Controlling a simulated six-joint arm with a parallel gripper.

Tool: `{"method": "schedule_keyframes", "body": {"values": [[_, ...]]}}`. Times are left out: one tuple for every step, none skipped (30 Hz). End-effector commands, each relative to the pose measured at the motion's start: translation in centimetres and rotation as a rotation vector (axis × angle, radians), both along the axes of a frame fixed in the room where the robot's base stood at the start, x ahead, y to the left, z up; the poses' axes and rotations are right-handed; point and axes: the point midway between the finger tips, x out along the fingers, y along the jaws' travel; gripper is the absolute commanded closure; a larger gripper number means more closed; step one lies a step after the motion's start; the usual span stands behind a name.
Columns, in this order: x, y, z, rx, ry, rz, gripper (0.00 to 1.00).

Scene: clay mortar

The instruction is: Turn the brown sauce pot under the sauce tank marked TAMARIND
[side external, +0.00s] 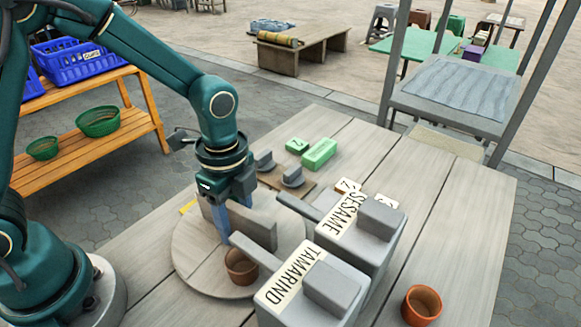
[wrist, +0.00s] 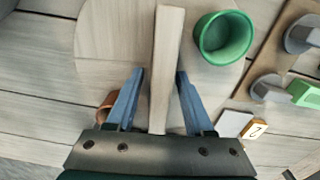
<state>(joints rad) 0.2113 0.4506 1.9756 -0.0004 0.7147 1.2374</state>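The brown sauce pot (side external: 241,268) sits on a round wooden turntable (side external: 200,278), near the spout end of the tank marked TAMARIND (side external: 312,288); I cannot tell if it is directly under it. In the wrist view the brown pot (wrist: 105,106) is partly hidden by my left finger. A wooden bar (side external: 258,228) stands up across the turntable. My gripper (side external: 222,222) points down over the bar. In the wrist view my gripper (wrist: 160,75) is open, with the bar (wrist: 167,50) between its fingers and gaps showing. A green pot (wrist: 238,40) is right of the bar.
The SESAME tank (side external: 362,232) stands behind the TAMARIND tank, its spout also reaching toward the turntable. A terracotta pot (side external: 422,306) is at the table's right. Green blocks (side external: 319,154) and grey-knobbed pieces (side external: 292,178) lie behind. The table's right side is mostly clear.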

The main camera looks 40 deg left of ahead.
Motion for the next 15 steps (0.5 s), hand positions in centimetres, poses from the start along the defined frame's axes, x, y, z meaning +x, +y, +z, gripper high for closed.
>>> {"method": "schedule_keyframes", "body": {"values": [[0.0, 0.0, 0.0, 0.0, 0.0, 0.0, 0.47], [0.0, 0.0, 0.0, 0.0, 0.0, 0.0, 0.47], [0.0, 0.0, 0.0, 0.0, 0.0, 0.0, 0.47], [0.0, 0.0, 0.2, 0.0, -0.001, 0.0, 0.47], [0.0, 0.0, 0.3, 0.0, -0.001, 0.0, 0.47], [0.1, 0.0, 0.7, 0.0, -0.002, 0.0, 0.47], [0.1, 0.0, 1.1, -0.001, -0.004, 0.0, 0.47], [0.1, 0.0, 1.5, -0.001, -0.005, 0.0, 0.47], [0.1, 0.0, 2.1, -0.001, -0.005, 0.0, 0.47], [0.1, 0.0, 2.5, -0.001, -0.006, 0.0, 0.47], [0.1, 0.0, 3.0, -0.001, -0.005, 0.0, 0.47], [0.1, 0.0, 3.5, -0.001, -0.006, 0.0, 0.47], [0.1, 0.0, 3.8, -0.001, -0.006, 0.0, 0.47], [0.1, 0.0, 4.1, -0.001, -0.004, 0.0, 0.47], [0.1, 0.0, 4.5, -0.001, -0.004, 0.0, 0.47]]}}
